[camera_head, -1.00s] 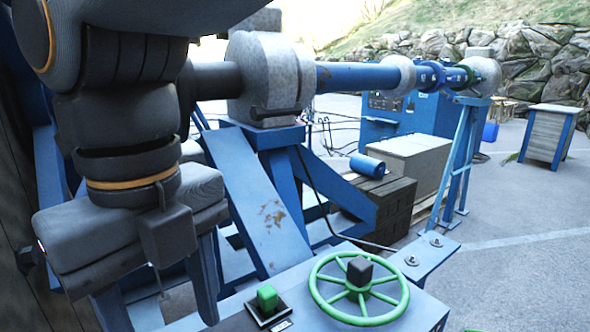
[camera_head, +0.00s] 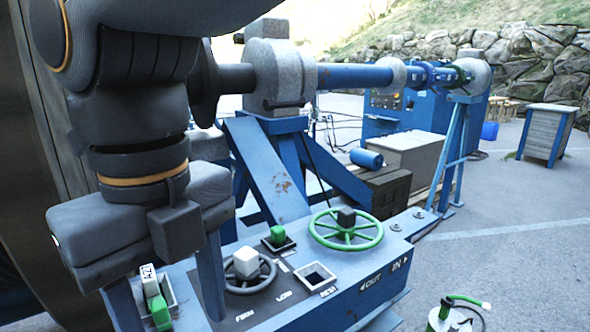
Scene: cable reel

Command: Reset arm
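My gripper (camera_head: 168,300) hangs down at the left of the head view, in front of the control console. Its two fingers are wide apart. A white and green switch block (camera_head: 154,296) in a square recess shows between the fingers, and I see no contact with it. The blue console (camera_head: 345,300) carries a green handwheel (camera_head: 320,240) with a dark knob. My arm hides the console's far left part.
The blue reel shaft (camera_head: 350,77) runs across behind the console on blue stands. A blue can (camera_head: 366,159) rests on a crate behind it. A small green and white device (camera_head: 447,317) stands at the lower right.

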